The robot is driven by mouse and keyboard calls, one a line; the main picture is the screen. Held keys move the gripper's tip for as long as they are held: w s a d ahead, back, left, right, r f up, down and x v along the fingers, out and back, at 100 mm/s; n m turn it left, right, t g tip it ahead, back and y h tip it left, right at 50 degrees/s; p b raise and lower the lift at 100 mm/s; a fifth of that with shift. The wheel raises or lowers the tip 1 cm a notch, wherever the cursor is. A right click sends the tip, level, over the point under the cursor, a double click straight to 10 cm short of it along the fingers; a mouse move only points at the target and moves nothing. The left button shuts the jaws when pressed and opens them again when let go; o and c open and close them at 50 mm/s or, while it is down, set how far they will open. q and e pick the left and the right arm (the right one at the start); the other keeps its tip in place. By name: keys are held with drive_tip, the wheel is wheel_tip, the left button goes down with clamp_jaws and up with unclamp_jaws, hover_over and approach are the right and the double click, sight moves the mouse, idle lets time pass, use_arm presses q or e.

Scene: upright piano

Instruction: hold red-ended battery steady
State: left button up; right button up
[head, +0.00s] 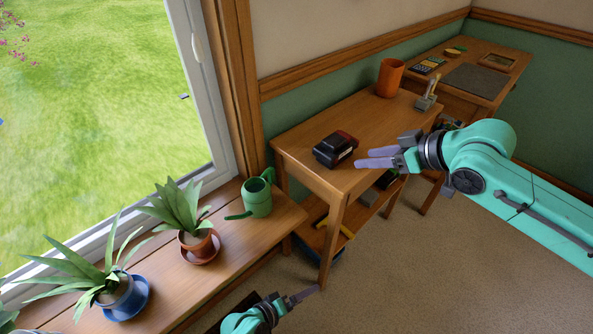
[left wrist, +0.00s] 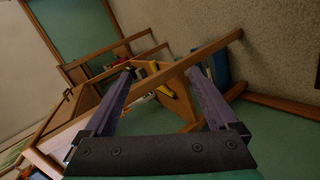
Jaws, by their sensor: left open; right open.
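The battery (head: 336,149), a dark block with a red end, lies on the small wooden table (head: 300,150) near its left front edge. My right gripper (head: 360,158) is open and empty, its fingers pointing left with the tips just right of the battery; I cannot tell whether they touch it. My left gripper (head: 304,294) is low at the bottom of the head view, in front of the table and well below its top. In the left wrist view its two fingers (left wrist: 160,75) are spread apart with nothing held; the battery cannot be made out there.
An orange cup (head: 390,77) and a small metal device (head: 428,95) stand at the table's back. A lower shelf holds a yellow tool (head: 345,228). A green watering can (head: 257,195) and potted plants (head: 187,210) occupy the windowsill. A desk (head: 510,90) stands behind.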

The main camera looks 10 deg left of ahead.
use_arm(q)
drive_tip(key=w+d+r+t+h, duration=0.1)
drive_tip(key=w+r+t, duration=0.1)
drive_tip(key=w+r, duration=0.35)
drive_tip(key=m+t+h, duration=0.2)
drive_tip(key=m+t, duration=0.2)
drive_tip(key=m, duration=1)
approach(337, 137)
drive_tip(key=x, duration=1)
drive_tip(key=shift+f, duration=0.1)
clamp_jaws()
use_arm(e)
clamp_jaws()
use_arm(q)
drive_tip(key=shift+s, duration=0.1)
use_arm(e)
drive_tip(key=shift+f, duration=0.1)
